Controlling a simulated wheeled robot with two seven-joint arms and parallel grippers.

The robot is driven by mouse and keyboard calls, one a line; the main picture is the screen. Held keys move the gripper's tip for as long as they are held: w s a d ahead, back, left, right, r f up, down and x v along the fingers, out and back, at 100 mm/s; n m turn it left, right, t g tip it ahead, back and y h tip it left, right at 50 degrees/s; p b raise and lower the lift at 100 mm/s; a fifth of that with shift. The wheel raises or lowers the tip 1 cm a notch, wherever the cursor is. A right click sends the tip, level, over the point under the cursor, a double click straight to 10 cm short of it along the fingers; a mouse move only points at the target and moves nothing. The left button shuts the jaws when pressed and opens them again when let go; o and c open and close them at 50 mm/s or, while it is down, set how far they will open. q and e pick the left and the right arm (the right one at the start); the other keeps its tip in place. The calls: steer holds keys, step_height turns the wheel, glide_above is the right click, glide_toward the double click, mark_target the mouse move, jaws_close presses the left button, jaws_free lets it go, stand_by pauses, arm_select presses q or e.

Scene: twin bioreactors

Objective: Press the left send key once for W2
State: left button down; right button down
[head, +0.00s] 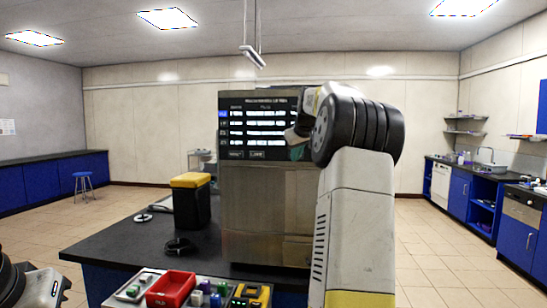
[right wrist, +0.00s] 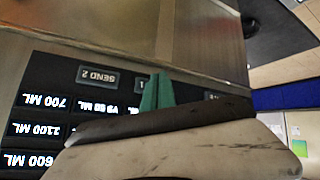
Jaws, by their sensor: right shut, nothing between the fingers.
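The dark control screen (head: 258,125) is on the front of a tall steel cabinet, with rows of white text and small keys along its lower edge. The right wrist view shows it upside down, with a key labelled SEND 2 (right wrist: 97,76). Another key is mostly hidden behind my green fingertips, so its label is unreadable. My right gripper (head: 298,151) is shut and empty at the screen's lower right; its green fingertips (right wrist: 157,92) also show in the right wrist view, over the key row. I cannot tell whether they touch the screen.
The steel cabinet (head: 268,212) stands on a dark bench (head: 120,248). Left of it is a black bin with a yellow lid (head: 191,181). A red tray (head: 171,288) and small coloured items are at the front. Open floor lies on both sides.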

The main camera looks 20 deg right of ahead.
steer(key=shift+w+d, duration=0.15)
steer(key=shift+w, duration=0.15)
steer(key=shift+w+d, duration=0.2)
steer(key=shift+w, duration=0.15)
stand_by(0.7)
steer(key=shift+s, duration=0.15)
steer(key=shift+s+a, duration=0.45)
steer(key=shift+s, duration=0.1)
steer(key=shift+s+a, duration=0.45)
steer(key=shift+s, duration=0.25)
steer(key=shift+s+a, duration=0.4)
steer(key=shift+s, duration=0.35)
steer(key=shift+s+a, duration=0.45)
steer(key=shift+s, duration=0.25)
